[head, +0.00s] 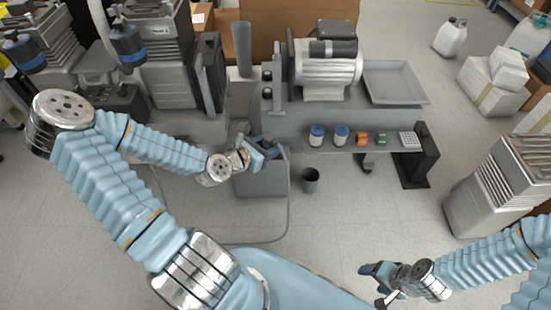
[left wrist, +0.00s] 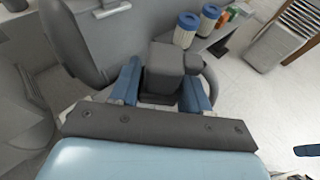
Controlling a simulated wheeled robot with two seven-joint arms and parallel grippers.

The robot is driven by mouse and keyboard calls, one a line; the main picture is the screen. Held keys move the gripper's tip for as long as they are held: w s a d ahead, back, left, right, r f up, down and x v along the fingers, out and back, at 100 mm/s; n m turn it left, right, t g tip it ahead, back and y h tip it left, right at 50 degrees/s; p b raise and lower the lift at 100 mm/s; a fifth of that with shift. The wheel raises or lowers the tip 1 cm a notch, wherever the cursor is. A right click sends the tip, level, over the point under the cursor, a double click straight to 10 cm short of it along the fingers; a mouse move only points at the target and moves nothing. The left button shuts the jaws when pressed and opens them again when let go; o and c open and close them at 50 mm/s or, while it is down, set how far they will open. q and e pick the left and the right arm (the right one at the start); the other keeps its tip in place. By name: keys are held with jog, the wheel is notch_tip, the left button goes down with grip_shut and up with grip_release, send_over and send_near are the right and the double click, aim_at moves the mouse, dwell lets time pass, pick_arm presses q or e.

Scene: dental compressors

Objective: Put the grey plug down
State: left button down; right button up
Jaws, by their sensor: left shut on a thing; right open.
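The grey plug (left wrist: 174,68) is a dark grey block between the two blue fingers of my left gripper (left wrist: 155,88) in the left wrist view. The left gripper (head: 263,148) is shut on it. In the head view this gripper is over the grey box-shaped stand (head: 262,178) in front of the bench, and the plug is small and partly hidden there. Whether the plug touches anything below it cannot be told. My right gripper (head: 380,283) is open and empty over the floor at the lower right.
A bench (head: 245,118) carries a motor unit (head: 328,68) and a grey tray (head: 393,82). Blue-capped jars (head: 316,135), orange and green parts and a white rack (head: 410,141) line its shelf. A dark bin (head: 310,178) stands on the floor. A cable loops below the stand.

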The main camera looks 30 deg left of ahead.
pick_arm(q)
jog(key=w+f+b, duration=0.1)
jog(key=b, duration=0.1)
jog(key=shift+f+b, duration=0.15)
jog(key=shift+b, duration=0.15)
jog(key=w+f+b, duration=0.1)
jog(key=w, duration=0.1)
jog(key=w+a+f, duration=0.1)
jog(key=f, duration=0.1)
jog(key=w+a+f+b, duration=0.1)
jog(key=w+f, duration=0.1)
jog(key=shift+w+f+b, duration=0.2)
jog(key=shift+w+b, duration=0.1)
jog(key=shift+w, duration=0.05)
jog(key=f, duration=0.1)
jog(key=f+b, duration=0.1)
jog(key=f, duration=0.1)
jog(key=shift+w+a+f, duration=0.15)
jog(key=shift+w+f, duration=0.15)
jog(key=shift+f, duration=0.05)
pick_arm(e)
notch_tip(320, 180, down, 8)
jog(key=shift+w, duration=0.15)
pick_arm(q)
jog(key=shift+f, duration=0.1)
jog(key=shift+s+f+b, duration=0.1)
jog(key=shift+f+b, duration=0.2)
jog(key=shift+f, duration=0.2)
